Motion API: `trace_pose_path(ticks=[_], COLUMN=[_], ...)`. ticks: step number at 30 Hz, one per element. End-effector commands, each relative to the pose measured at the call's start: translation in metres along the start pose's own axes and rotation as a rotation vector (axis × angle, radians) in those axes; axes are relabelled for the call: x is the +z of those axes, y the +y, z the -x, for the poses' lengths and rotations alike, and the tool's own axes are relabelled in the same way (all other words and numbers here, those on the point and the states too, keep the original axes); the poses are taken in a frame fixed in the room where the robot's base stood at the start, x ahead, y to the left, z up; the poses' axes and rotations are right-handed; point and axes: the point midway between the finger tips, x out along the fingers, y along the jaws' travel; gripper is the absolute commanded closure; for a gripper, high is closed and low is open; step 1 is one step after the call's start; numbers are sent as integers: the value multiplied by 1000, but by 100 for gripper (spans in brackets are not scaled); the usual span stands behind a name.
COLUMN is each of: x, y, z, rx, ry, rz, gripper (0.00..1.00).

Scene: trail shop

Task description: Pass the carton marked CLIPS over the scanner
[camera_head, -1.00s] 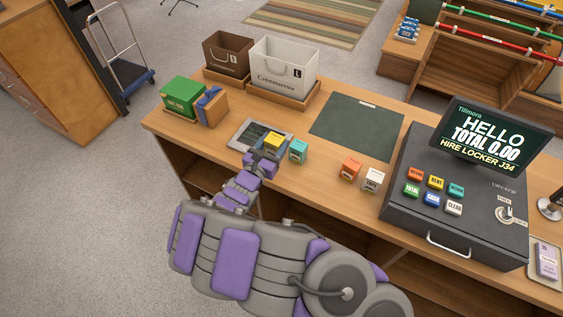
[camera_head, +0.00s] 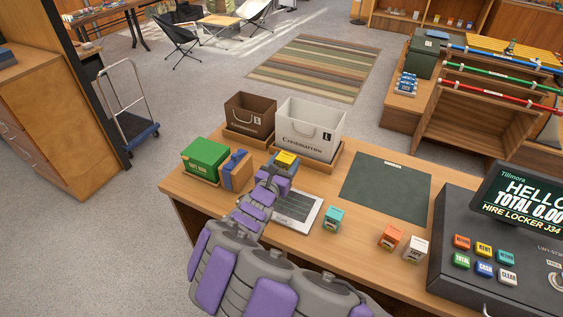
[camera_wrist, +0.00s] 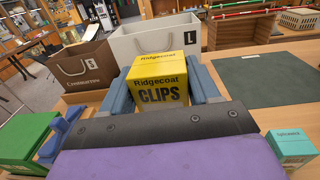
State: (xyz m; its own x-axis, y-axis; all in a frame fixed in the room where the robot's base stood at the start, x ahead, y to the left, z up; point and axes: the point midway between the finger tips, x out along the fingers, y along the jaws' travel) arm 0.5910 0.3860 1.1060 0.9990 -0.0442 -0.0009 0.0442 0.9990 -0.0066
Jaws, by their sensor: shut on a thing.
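The yellow carton marked CLIPS (camera_wrist: 160,85) is between the blue fingers of my gripper (camera_wrist: 163,92) in the wrist view, its label facing the camera. In the head view the carton (camera_head: 286,159) shows as a small yellow top at the end of my arm. My gripper (camera_head: 281,165) is shut on it, in front of the brown and white bags. The flat scanner (camera_head: 297,211) lies on the counter, right of my forearm, which hides part of it. The carton appears beyond the scanner's far edge; its height above the counter is hard to tell.
A brown bag (camera_head: 250,115) and a white bag (camera_head: 309,130) stand in wooden trays behind. A green box (camera_head: 205,159) is at left. Teal (camera_head: 333,217), orange (camera_head: 390,237) and white (camera_head: 415,248) cartons stand right of the scanner. A green mat (camera_head: 387,188) is clear; the register (camera_head: 500,250) is far right.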

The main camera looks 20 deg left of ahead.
Motion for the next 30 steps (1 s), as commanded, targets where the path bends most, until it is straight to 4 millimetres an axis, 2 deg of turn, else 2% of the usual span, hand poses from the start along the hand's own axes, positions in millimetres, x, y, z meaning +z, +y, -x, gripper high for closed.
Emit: trace_pose_path(ticks=[5, 12, 24, 26, 30], x=[-21, -51, -91, -97, -92], y=[-6, 0, -10, -12, -11], z=[0, 1, 1, 1, 1], rx=[-2, 1, 0, 0, 0], ry=[-1, 2, -1, -1, -3], rz=[2, 8, 5, 2, 1], gripper=[73, 73, 73, 73, 74])
